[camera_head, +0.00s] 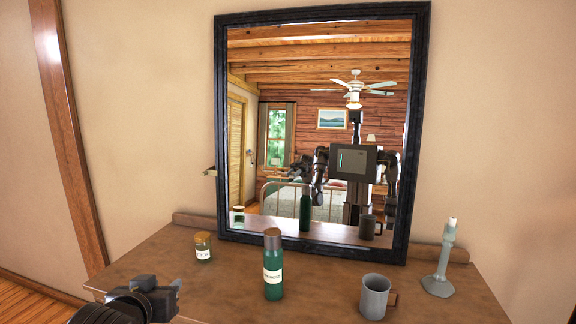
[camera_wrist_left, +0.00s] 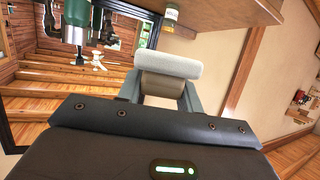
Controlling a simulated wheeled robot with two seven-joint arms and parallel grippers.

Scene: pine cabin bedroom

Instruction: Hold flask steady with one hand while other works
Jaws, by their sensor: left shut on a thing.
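The flask (camera_head: 273,270) is a green bottle with a brown cap and a pale label. It stands upright on the dresser top, apart from my gripper. Part of it shows at the upper left in the left wrist view (camera_wrist_left: 77,12). My left gripper (camera_head: 160,300) is at the lower left of the head view, left of the flask by the front of the dresser. In the left wrist view its jaws are shut on a pale, roll-shaped thing (camera_wrist_left: 168,66). My right gripper is not directly in view.
On the wooden dresser top (camera_head: 225,285) stand a small labelled jar (camera_head: 203,250), a grey mug (camera_head: 374,298) and a candlestick (camera_head: 440,265). A black-framed mirror (camera_head: 222,130) behind them reflects the room and me. The top around the flask is clear.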

